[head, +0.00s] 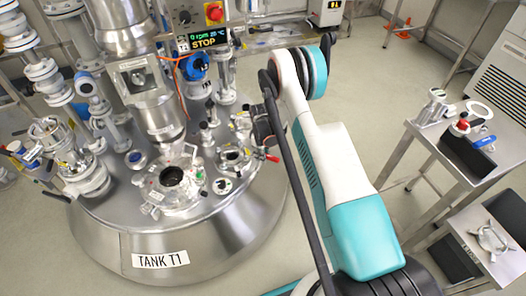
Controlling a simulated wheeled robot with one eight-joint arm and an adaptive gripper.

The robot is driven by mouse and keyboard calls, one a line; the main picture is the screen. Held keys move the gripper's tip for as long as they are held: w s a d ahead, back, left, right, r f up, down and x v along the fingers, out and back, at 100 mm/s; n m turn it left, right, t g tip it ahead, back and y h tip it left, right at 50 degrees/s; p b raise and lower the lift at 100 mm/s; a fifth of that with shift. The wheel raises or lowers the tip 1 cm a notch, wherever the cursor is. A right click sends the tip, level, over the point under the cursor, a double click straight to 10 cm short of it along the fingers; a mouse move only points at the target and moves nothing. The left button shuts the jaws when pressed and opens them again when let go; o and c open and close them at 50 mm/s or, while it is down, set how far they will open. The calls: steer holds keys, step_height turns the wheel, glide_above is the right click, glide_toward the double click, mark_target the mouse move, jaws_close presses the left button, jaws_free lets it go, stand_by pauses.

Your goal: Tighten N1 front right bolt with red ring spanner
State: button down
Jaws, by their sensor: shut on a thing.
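My gripper (264,124) is dark and seen from behind, over the right side of the steel tank lid (115,195). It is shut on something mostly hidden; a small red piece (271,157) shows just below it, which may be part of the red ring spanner. A small flanged nozzle (234,158) stands just left of the gripper. I cannot read any N1 label, and single bolts are too small to tell. Whether the spanner touches a bolt is not visible.
An open flanged port (172,176) is at the lid's front middle. Pipes and valves crowd the left, and a blue motor (194,67) stands behind. A steel side table (488,152) at right holds small parts; a lower shelf holds a metal clamp-like part (491,238). Floor between is clear.

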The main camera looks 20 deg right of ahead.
steer(key=a+m, duration=0.4)
steer(key=m, duration=0.2)
steer(key=a+m, duration=0.4)
steer(key=m, duration=0.2)
steer(key=a+m, duration=0.4)
steer(key=m, duration=0.2)
steer(key=shift+w, duration=0.35)
steer(key=shift+s+d, duration=0.15)
steer(key=shift+s, duration=0.05)
steer(key=shift+s+d+r+n, duration=0.15)
steer(key=shift+s+r+n, duration=0.1)
steer(key=shift+n, duration=0.35)
steer(key=shift+r+p, duration=0.75)
steer(key=shift+r, duration=1.25)
